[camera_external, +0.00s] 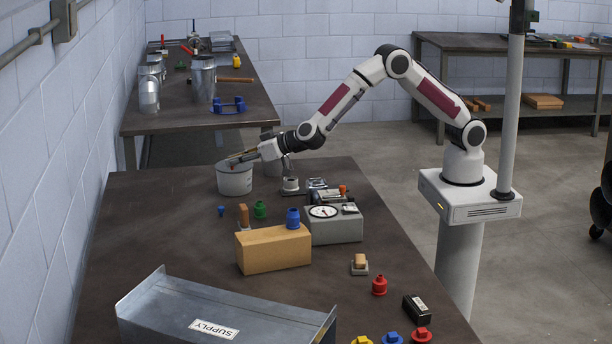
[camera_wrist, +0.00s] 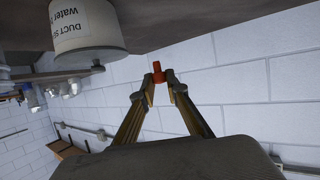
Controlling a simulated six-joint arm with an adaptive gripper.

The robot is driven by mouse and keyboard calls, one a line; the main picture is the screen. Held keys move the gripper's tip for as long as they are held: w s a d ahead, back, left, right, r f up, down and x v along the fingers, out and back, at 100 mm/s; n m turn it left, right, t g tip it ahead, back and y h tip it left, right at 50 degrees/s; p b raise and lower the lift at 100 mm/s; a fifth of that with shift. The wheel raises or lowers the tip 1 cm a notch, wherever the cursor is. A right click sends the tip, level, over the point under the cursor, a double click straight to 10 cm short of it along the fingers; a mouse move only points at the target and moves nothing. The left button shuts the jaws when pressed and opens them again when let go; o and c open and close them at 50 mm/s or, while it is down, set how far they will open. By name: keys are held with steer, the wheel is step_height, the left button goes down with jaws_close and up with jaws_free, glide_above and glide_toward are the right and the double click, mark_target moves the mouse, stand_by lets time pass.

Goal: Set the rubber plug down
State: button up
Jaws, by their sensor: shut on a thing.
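The red rubber plug (camera_wrist: 157,73) is at the tips of my gripper (camera_wrist: 160,86) in the wrist view, held between the two fingers. In the external view my gripper (camera_external: 243,157) points left at the white bucket (camera_external: 235,182), level with its rim. A small red spot there seems to be the plug; whether it is over the bucket or in front of it I cannot tell. The labelled bucket also shows in the wrist view (camera_wrist: 88,28), to the left of the plug and apart from it in the picture.
A metal supply tray (camera_external: 215,310) is at the front. The table's left middle is clear.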

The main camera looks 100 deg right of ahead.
steer(key=shift+s+d+f+m+g+h, duration=0.15)
steer(key=shift+s+d+f+h, duration=0.15)
steer(key=shift+f, duration=0.3)
steer(key=shift+s+d+f+m+g+h, duration=0.2)
steer(key=shift+s+d+f, duration=0.2)
steer(key=shift+f, duration=0.15)
steer(key=shift+f, duration=3.1)
steer(key=shift+f, duration=1.9)
steer(key=shift+f, duration=0.15)
steer(key=o, duration=0.7)
